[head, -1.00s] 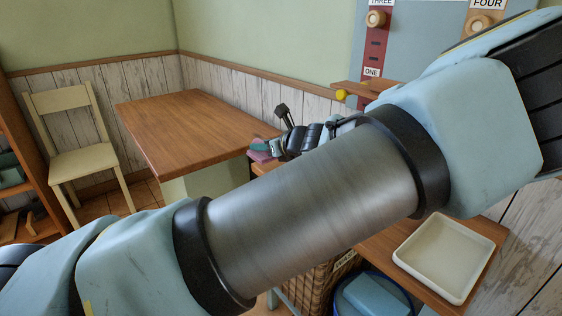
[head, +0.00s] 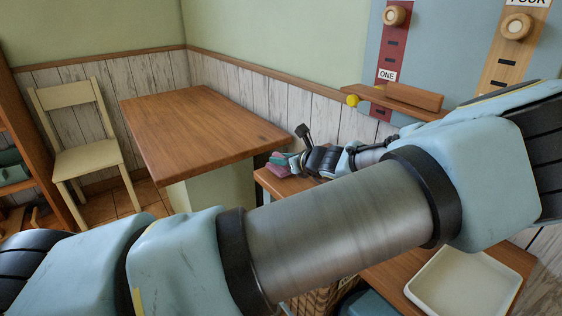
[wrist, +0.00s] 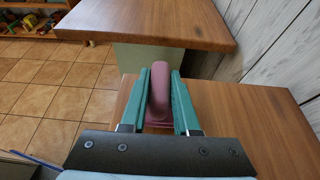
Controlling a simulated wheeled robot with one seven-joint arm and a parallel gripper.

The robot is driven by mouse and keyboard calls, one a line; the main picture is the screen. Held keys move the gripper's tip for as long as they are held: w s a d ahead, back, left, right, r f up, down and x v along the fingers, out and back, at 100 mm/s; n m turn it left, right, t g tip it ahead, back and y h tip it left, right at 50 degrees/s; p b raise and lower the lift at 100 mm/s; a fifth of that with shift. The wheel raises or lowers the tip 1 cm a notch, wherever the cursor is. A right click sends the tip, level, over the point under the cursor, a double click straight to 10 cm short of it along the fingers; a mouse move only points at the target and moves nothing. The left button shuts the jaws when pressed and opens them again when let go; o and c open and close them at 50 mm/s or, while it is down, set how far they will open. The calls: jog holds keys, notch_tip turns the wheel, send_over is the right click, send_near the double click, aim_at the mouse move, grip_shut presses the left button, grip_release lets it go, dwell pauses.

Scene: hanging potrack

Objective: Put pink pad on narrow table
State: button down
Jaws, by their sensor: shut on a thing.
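The pink pad (wrist: 157,88) is between the two green fingers of my gripper (wrist: 160,72) in the wrist view. My gripper is shut on its upright part, and a flatter pink part shows lower between the fingers. The narrow table (wrist: 235,110) is a brown wooden top along the wall, below and around the pad in this view. In the head view the pad (head: 277,171) and my gripper (head: 288,160) are small, at the far end of the narrow table (head: 265,183). I cannot tell whether the pad touches the wood. My arm hides much of the table.
A wider wooden table (head: 195,130) with a pale base stands beyond, a gap apart. A cream chair (head: 85,155) stands at the left. A white tray (head: 465,283) sits on the narrow table's near end. A small wall shelf (head: 400,103) juts out above.

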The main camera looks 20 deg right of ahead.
jog(key=shift+f, duration=0.65)
jog(key=c, duration=0.7)
grip_release()
jog(key=shift+o, duration=0.2)
jog(key=b+v, duration=0.2)
jog(key=v, duration=1)
jog(key=shift+r, duration=0.15)
